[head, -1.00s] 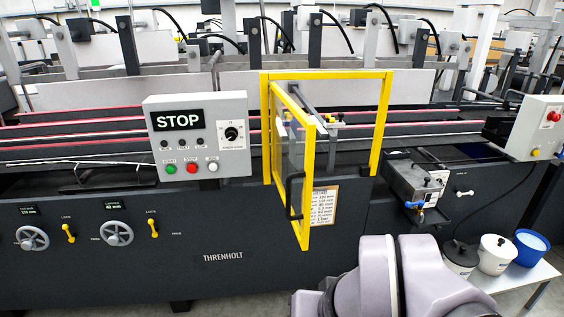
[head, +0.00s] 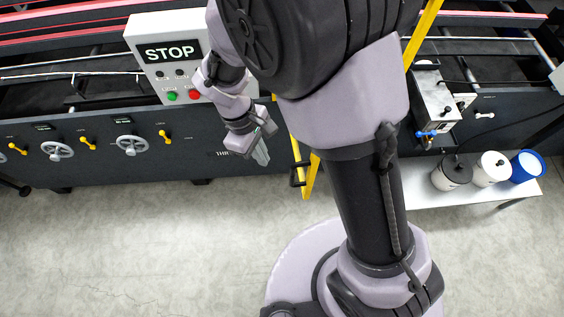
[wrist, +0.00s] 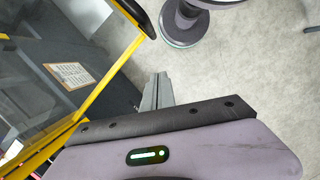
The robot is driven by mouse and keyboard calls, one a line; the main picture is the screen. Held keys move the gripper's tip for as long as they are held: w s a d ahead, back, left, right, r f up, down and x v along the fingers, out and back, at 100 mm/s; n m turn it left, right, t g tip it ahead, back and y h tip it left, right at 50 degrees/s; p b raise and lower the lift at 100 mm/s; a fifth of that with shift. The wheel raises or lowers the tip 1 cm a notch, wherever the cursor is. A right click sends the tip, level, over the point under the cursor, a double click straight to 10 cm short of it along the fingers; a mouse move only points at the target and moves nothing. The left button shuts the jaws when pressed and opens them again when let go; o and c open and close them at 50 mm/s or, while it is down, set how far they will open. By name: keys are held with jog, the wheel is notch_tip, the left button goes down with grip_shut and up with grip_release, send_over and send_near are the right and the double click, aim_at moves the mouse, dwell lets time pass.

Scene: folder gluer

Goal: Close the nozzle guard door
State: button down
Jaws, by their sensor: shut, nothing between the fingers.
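The nozzle guard door is a yellow frame (head: 311,180) with a black handle (head: 296,176). It stands swung out from the machine front, and my arm hides most of it in the head view. In the wrist view its yellow bar (wrist: 108,90) runs diagonally at left, with the dark handle (wrist: 138,16) at the top. My gripper (head: 263,153) is shut and empty, left of the door's lower part in the head view. In the wrist view the closed fingers (wrist: 157,90) point past the yellow bar, with no clear contact visible.
A grey STOP panel (head: 170,58) is on the machine left of my gripper. Handwheels (head: 132,145) and yellow levers line the machine front. A white table (head: 450,190) with several buckets stands at right. A printed placard (wrist: 70,75) shows beyond the bar. The floor in front is clear.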

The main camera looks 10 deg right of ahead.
jog(key=s+d+f, duration=0.2)
jog(key=d+f, duration=0.2)
jog(key=f, duration=0.2)
jog(key=shift+s+d+b, duration=0.35)
jog(key=shift+b, duration=0.05)
jog(key=shift+d+r, duration=0.1)
jog(key=shift+d, duration=0.05)
